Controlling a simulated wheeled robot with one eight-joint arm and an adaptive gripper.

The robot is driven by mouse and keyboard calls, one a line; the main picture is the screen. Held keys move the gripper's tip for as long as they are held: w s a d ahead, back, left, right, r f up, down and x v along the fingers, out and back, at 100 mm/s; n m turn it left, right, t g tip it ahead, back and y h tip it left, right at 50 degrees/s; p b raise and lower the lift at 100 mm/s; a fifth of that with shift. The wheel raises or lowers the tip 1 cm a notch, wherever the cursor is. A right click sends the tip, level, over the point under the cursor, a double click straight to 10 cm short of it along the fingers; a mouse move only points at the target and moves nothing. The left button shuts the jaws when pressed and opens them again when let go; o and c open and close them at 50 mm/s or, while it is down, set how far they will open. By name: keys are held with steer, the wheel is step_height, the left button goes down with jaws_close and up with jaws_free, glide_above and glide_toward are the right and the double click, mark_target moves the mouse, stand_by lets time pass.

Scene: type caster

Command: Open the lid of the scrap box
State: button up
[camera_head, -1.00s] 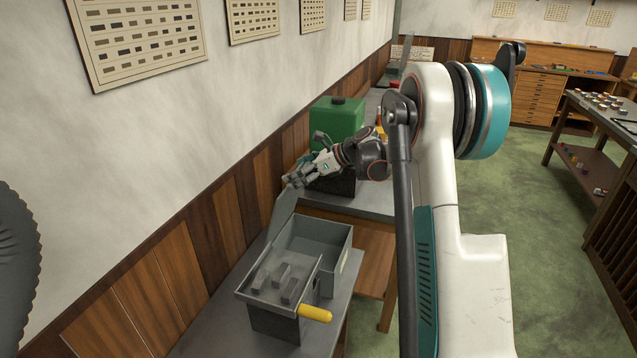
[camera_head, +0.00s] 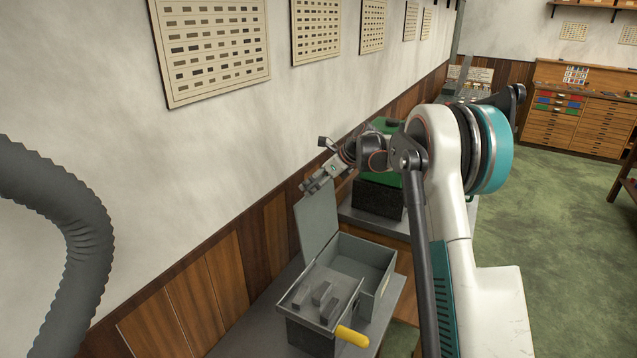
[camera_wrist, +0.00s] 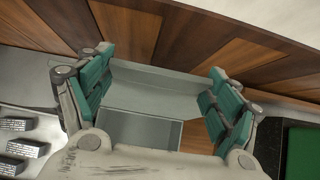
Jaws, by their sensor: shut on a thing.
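The scrap box (camera_head: 378,252) is a grey open-topped metal box on a bench in the head view. Its flat grey lid (camera_head: 317,222) stands raised, near upright, on the box's wall side. My gripper (camera_head: 319,185) is at the lid's upper edge, with its fingers shut on it. In the wrist view the lid (camera_wrist: 165,82) spans between the two teal-padded fingers (camera_wrist: 161,70). The box interior (camera_wrist: 140,130) shows below the lid and looks empty where visible. My gripper hides part of the box there.
A plate with several grey blocks (camera_head: 322,292) and a yellow handle (camera_head: 352,336) adjoin the box's near side. The wood-panelled wall (camera_head: 225,275) is close on the left. Green floor (camera_head: 525,235) is open at right.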

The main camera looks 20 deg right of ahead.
steer(key=o, duration=1.4)
steer(key=shift+o, duration=0.2)
steer(key=shift+d, duration=0.1)
steer(key=v, duration=1.2)
